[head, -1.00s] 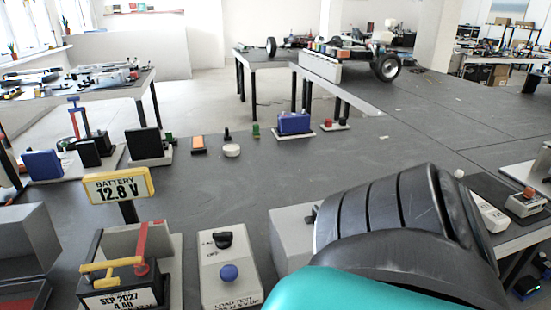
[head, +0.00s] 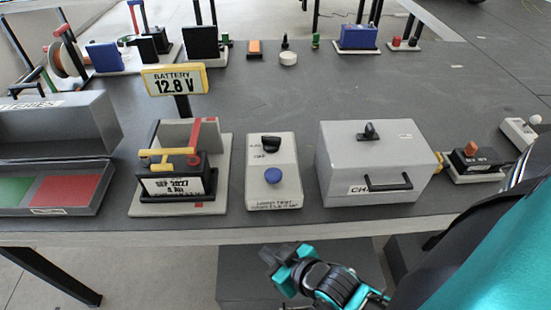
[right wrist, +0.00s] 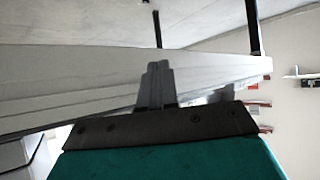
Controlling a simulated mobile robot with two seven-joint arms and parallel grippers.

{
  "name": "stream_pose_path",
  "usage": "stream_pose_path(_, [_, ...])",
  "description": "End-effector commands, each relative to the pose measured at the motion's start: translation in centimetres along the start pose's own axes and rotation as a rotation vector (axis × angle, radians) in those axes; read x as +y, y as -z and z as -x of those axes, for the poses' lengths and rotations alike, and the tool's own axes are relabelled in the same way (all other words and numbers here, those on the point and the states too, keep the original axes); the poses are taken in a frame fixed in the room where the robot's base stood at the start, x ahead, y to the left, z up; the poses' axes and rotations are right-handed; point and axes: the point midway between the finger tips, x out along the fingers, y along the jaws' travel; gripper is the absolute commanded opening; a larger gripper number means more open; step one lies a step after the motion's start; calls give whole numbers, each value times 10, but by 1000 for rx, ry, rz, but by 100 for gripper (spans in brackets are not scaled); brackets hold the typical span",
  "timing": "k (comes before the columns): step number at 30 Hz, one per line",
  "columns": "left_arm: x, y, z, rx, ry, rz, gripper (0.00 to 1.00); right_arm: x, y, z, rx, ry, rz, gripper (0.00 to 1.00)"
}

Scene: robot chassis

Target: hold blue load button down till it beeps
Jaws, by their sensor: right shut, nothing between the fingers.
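The blue load button (head: 273,175) is a round knob on the sloped top of a white load-test box (head: 286,150), which also has a black rotary knob (head: 270,143) above it. Nothing touches the button. My right gripper (head: 268,254) is shut and empty, low in front of the table edge, below the load-test box in the picture. In the right wrist view its closed fingers (right wrist: 157,82) point toward the pale table edge. The yellow battery display (head: 174,80) reads 12.8 V above a black battery (head: 170,178) with red and yellow clamps. My left gripper is out of view.
A grey case (head: 375,160) with a black handle stands right of the load-test box. A grey open box and a tray with green and red halves (head: 45,190) lie at left.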

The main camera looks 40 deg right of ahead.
Motion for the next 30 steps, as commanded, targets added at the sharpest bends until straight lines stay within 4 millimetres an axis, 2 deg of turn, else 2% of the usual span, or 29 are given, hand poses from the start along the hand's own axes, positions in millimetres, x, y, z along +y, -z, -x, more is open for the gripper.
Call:
stream_pose_path(10, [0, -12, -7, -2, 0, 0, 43, 6, 6, 11, -195, -15, -9, 0])
stream_pose_path(14, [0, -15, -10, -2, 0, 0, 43, 4, 16, 16, -274, 6, -6, 0])
stream_pose_path(24, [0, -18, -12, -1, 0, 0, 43, -46, 103, -17, -273, 290, 159, 0])
stream_pose_path(30, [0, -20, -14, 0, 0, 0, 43, -58, 150, -24, -326, 437, 366, 0])
